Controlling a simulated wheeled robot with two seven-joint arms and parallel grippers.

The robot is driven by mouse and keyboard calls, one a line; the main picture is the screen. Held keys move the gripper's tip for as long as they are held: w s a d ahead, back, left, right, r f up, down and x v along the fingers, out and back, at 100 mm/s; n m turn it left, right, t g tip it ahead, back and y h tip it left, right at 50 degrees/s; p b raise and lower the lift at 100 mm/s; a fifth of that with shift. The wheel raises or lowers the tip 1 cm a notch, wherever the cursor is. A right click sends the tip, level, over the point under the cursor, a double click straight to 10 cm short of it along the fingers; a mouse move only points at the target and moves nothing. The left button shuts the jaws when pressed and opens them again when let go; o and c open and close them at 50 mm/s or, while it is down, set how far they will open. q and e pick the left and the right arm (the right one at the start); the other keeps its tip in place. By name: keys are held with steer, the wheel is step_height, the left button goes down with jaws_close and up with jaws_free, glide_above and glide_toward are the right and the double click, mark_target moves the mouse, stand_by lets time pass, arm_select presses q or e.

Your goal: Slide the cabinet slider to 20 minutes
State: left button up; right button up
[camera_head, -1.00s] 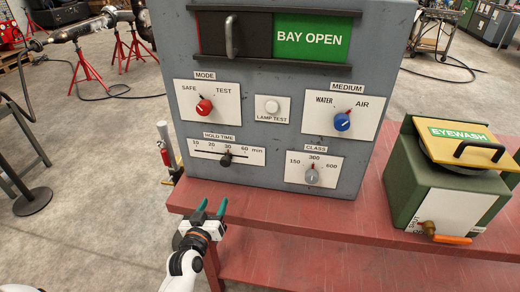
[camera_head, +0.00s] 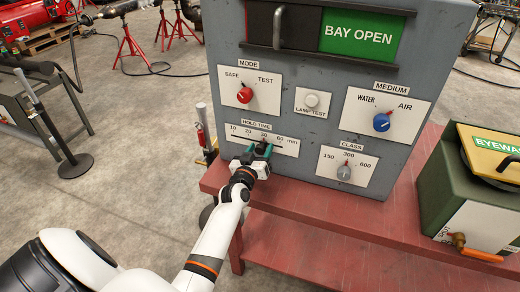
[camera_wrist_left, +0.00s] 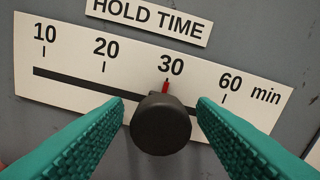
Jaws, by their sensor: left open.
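The cabinet (camera_head: 300,100) is a grey box with a HOLD TIME scale plate (camera_head: 284,147) marked 10, 20, 30 and 60 min; the plate also shows in the left wrist view (camera_wrist_left: 60,62). The slider knob (camera_wrist_left: 160,124) is black and round, with its red pointer at the 30 mark. My left gripper (camera_head: 258,151) is at the plate. In the left wrist view its two teal fingers (camera_wrist_left: 160,115) are open, one on each side of the knob, with small gaps visible. The slider is mostly hidden by the fingers in the head view. My right gripper is not in view.
A red MODE knob (camera_head: 244,95), a LAMP TEST button (camera_head: 311,100), a blue MEDIUM knob (camera_head: 382,122) and a grey CLASS knob (camera_head: 344,172) sit near the slider. The red bench (camera_head: 320,250) is bare in front. A green eyewash box (camera_head: 440,190) stands at right.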

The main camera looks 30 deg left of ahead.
mark_target(248, 140)
arm_select(q)
steer(key=shift+w, duration=0.1)
jaws_close()
steer(key=a, duration=0.2)
steer(key=s+a+b, duration=0.1)
steer(key=a, duration=0.1)
steer(key=shift+s+a+f, duration=0.1)
steer(key=shift+a, duration=0.6)
steer(key=shift+d, duration=0.1)
jaws_free()
